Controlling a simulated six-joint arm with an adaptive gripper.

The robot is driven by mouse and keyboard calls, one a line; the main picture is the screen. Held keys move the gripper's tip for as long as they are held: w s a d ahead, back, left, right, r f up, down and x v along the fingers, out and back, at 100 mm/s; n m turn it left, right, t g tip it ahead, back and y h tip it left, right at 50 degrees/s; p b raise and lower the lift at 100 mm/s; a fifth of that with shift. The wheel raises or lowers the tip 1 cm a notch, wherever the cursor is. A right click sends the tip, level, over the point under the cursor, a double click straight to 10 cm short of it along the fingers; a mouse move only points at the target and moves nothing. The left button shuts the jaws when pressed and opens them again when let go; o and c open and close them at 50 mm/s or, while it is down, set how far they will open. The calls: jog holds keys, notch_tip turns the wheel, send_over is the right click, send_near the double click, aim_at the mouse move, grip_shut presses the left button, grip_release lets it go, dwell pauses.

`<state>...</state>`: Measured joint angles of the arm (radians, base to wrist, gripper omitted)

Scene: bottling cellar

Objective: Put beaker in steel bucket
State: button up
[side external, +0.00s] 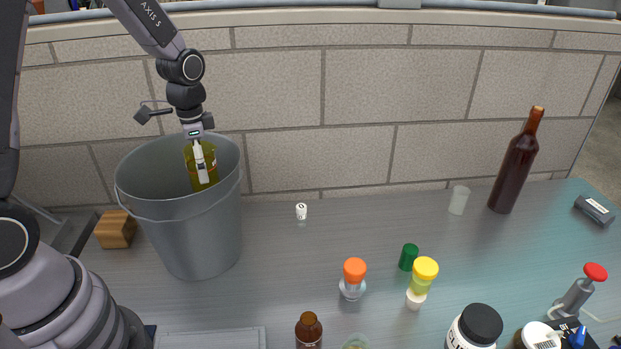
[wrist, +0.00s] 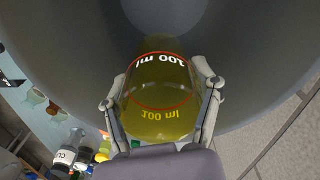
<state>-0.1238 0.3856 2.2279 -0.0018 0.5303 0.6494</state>
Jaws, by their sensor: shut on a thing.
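The beaker (side external: 208,172) is yellow-green and see-through, with a red line and "100 ml" lettering that show in the wrist view (wrist: 160,75). The steel bucket (side external: 190,229) is a large grey pail at the left of the bench. My gripper (side external: 200,165) is shut on the beaker, with one finger on each side of it in the wrist view (wrist: 162,95). The beaker is within the bucket's mouth, its lower part seen against the inner wall. The bucket's floor is hidden in the side view, and I cannot tell whether the beaker touches it.
A wooden block (side external: 116,229) sits left of the bucket, by my base. A small white item (side external: 301,211) stands to its right. An orange-capped jar (side external: 353,280), a brown bottle (side external: 309,331) and a tall dark bottle (side external: 517,165) stand further right. The bench between them is largely clear.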

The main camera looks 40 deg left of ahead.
aim_at(206, 185)
notch_tip(206, 185, down, 18)
jog(key=shift+f, duration=0.25)
jog(key=shift+f, duration=0.1)
jog(key=o, duration=1.2)
notch_tip(206, 185, up, 14)
jog(key=shift+d+r, duration=0.1)
notch_tip(206, 185, up, 11)
jog(key=s+d+n+t, duration=0.2)
jog(key=s+d+r+n+t, duration=0.2)
jog(key=s+r+n+t, duration=0.1)
jog(key=s+r, duration=0.9)
jog(key=s+n, duration=0.1)
jog(key=s, duration=0.2)
jog(key=shift+s+r+t, duration=0.3)
jog(key=shift+s+r, duration=0.05)
